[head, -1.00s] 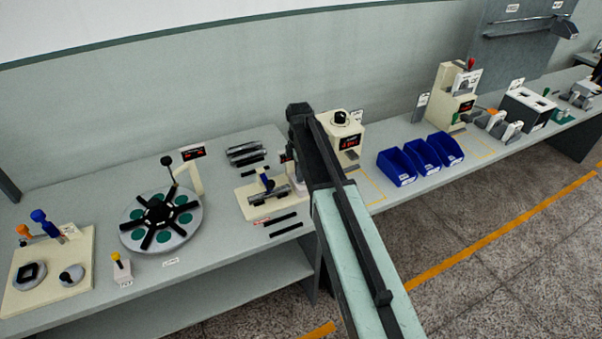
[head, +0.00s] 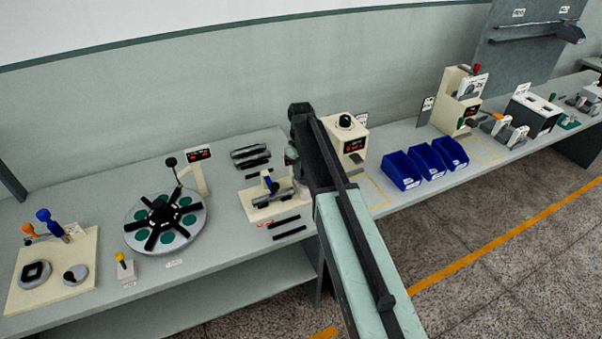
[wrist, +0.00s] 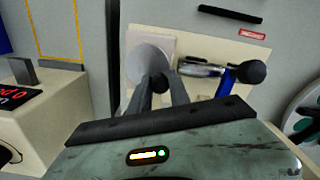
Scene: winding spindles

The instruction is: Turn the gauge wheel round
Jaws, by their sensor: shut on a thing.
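The gauge wheel (wrist: 143,62), a pale grey disc, stands on a cream base (wrist: 205,52) in the wrist view. A small dark round knob (wrist: 159,84) sits in front of the wheel, between the tips of my two fingers. My gripper (wrist: 160,92) is shut on this knob. A silver spindle (wrist: 200,70) and a blue lever with a black ball (wrist: 250,72) lie just right of the wheel. In the head view the cream base (head: 256,208) shows left of my arm, which hides most of the wheel.
A cream box with a red display (head: 352,146) stands close right of my arm. Dark bars (head: 288,232) lie before the base. A spoked turntable (head: 140,235) stands to the left, and blue bins (head: 402,172) to the right.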

